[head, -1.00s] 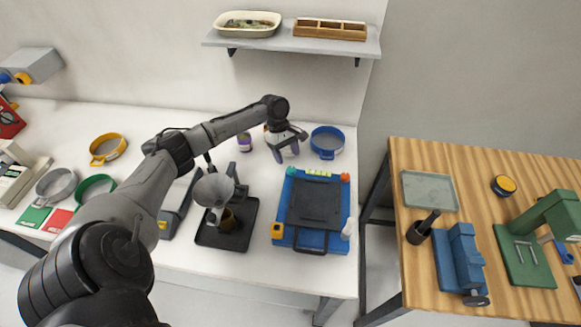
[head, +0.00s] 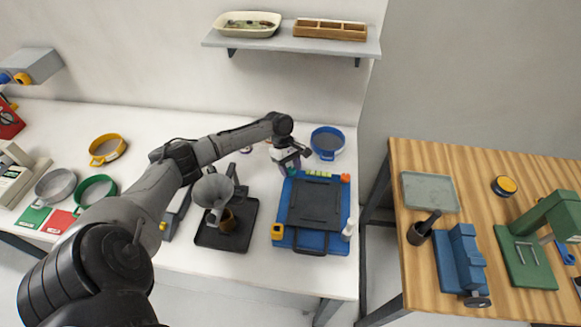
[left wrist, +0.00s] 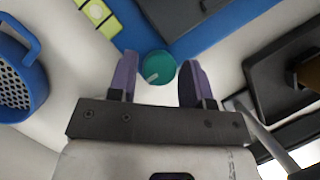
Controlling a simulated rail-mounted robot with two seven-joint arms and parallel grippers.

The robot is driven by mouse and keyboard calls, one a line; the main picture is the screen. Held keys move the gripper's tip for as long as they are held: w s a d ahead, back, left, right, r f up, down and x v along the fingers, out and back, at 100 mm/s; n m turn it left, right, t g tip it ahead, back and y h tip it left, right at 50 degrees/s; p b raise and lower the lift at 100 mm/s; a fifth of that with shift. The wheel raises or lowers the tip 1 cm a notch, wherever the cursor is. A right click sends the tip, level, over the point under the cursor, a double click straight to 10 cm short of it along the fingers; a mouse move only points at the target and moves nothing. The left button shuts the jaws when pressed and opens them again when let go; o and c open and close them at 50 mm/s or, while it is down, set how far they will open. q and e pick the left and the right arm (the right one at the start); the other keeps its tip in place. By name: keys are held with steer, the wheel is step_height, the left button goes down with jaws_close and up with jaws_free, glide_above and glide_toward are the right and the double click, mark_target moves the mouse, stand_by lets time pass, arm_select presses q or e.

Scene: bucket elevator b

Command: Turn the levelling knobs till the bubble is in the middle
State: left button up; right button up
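A blue levelling device (head: 335,236) with a dark top plate lies on the white bench. A yellow-green strip (head: 318,174) sits at its back edge; it also shows in the left wrist view (left wrist: 97,12), and no bubble can be made out. The teal knob (left wrist: 158,67) with a pale pointer mark is at the back left corner. A red-orange knob (head: 345,178) is at the back right, a yellow one (head: 277,231) front left, a white one (head: 348,229) front right. My left gripper (left wrist: 158,62) is open, its fingers on either side of the teal knob, apart from it. My right gripper is out of view.
A blue-rimmed sieve (head: 327,142) stands just behind the device. A black tray (head: 240,238) with a funnel stand is close on the left. A shelf (head: 285,43) hangs above on the wall. A wooden table (head: 420,270) with tools is on the right.

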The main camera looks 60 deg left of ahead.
arm_select(q)
steer(key=c, duration=0.6)
steer(key=shift+w+r+m+g+p, duration=0.15)
steer(key=shift+m+g+p, duration=0.1)
steer(key=shift+m+p, duration=0.4)
steer(key=shift+r+m+g+p, duration=0.15)
steer(key=shift+m+g+p, duration=0.1)
steer(key=shift+m+p, duration=0.4)
steer(key=shift+c, duration=0.2)
steer(key=m+g+p, duration=0.1)
steer(key=m, duration=0.2)
steer(key=shift+f+m+p, duration=0.1)
steer(key=shift+m+p, duration=0.2)
steer(key=shift+p, duration=0.05)
steer(key=m, duration=0.2)
steer(key=m+g+y+p, duration=0.1)
steer(key=shift+w+d+m+g, duration=0.1)
steer(key=shift+m+g, duration=0.2)
steer(key=shift+m, duration=0.1)
steer(key=shift+f+m+y, duration=0.1)
steer(key=shift+m+y, duration=0.3)
steer(key=shift+m, duration=0.4)
steer(key=shift+g, duration=0.3)
steer(key=o, duration=0.8)
steer(key=shift+o, duration=0.6)
